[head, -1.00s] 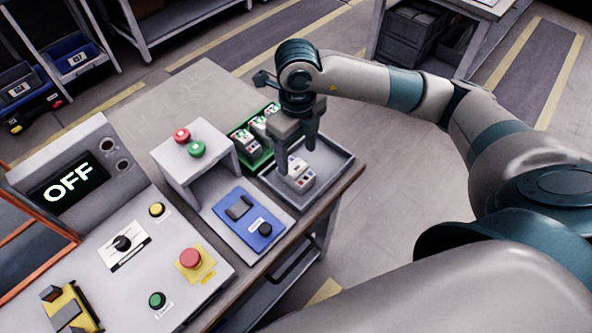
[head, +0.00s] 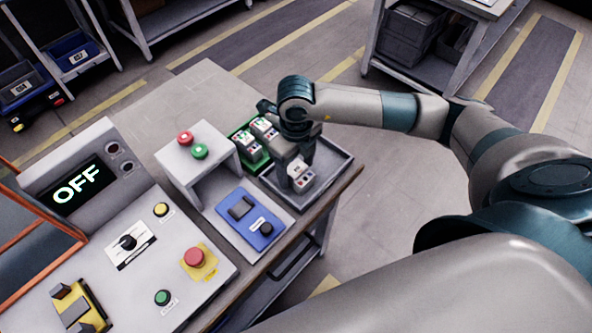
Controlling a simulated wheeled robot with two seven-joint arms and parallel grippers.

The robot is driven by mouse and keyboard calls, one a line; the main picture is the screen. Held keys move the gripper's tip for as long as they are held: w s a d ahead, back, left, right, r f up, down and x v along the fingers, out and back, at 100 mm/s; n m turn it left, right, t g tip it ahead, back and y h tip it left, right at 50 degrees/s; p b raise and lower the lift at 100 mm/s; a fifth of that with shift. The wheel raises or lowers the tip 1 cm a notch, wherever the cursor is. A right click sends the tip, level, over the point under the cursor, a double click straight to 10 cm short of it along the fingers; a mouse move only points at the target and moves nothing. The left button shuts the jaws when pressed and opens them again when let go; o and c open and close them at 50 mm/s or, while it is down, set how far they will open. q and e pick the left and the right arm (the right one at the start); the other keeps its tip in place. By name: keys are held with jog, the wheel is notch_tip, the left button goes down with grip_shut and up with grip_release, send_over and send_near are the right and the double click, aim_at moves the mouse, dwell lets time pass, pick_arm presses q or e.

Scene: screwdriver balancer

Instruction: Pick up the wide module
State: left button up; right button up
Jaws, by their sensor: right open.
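A white module (head: 302,179) with small coloured marks sits in the grey tray (head: 340,172) at the right end of the table. My right gripper (head: 294,172) is open and low over the tray, pointing down at this module. Its fingers partly hide the module, and I cannot tell whether they touch it. More modules (head: 262,128) stand in a green holder (head: 254,164) just left of the gripper. I cannot tell from this view which module is the wide one. My left gripper is not in view.
A grey stand with red and green buttons (head: 186,160) is left of the green holder. A blue switch box (head: 246,217) lies in front of the tray. A control panel with an OFF display (head: 78,187) fills the left. The table's back is bare.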

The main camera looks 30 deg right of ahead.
jog(key=shift+f, duration=0.7)
jog(key=c, duration=1.3)
jog(key=shift+o, duration=0.2)
jog(key=shift+r, duration=0.1)
